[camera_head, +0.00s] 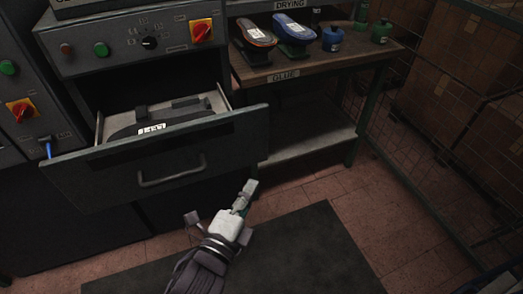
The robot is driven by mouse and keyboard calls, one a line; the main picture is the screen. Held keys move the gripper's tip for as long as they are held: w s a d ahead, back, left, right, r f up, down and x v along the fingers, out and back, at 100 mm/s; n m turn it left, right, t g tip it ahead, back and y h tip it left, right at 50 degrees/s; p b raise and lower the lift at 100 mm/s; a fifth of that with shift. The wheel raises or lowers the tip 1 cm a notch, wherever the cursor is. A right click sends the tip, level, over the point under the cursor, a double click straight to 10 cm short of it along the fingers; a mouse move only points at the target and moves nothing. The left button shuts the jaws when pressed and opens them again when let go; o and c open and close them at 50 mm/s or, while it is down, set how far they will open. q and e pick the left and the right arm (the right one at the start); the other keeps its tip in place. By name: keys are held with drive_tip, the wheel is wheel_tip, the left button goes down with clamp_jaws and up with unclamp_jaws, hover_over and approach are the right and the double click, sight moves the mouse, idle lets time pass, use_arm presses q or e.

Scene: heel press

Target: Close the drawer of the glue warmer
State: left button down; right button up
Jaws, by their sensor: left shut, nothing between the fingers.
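The glue warmer (150,42) is a dark grey cabinet with a control panel, a black knob and a red-and-yellow switch. Its drawer (105,179) is pulled out, and dark flat parts (160,118) with a white label lie inside. A bar handle (172,174) is on the drawer front. My left gripper (250,188) is shut and empty, low in front of the drawer and to the right of the handle. It appears apart from the drawer front. My right gripper is not in the view.
A wooden bench (318,68) marked GLUE and DRYING stands right of the cabinet, with shoe soles (292,27) and bottles (332,38) on it. A wire mesh fence (425,150) closes off boxes at the right. A dark mat (310,250) lies on the tiled floor.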

use_arm(q)
approach(265, 139)
drive_tip(key=w+d, duration=0.1)
drive_tip(key=d, duration=0.3)
drive_tip(key=w, duration=0.3)
drive_tip(key=shift+w+a+p, duration=0.3)
drive_tip(key=shift+w+p, duration=0.1)
drive_tip(key=shift+w+a, duration=0.15)
drive_tip(key=shift+w, duration=0.2)
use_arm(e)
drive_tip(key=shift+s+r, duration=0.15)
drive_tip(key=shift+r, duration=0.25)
use_arm(q)
drive_tip(key=shift+w, duration=0.1)
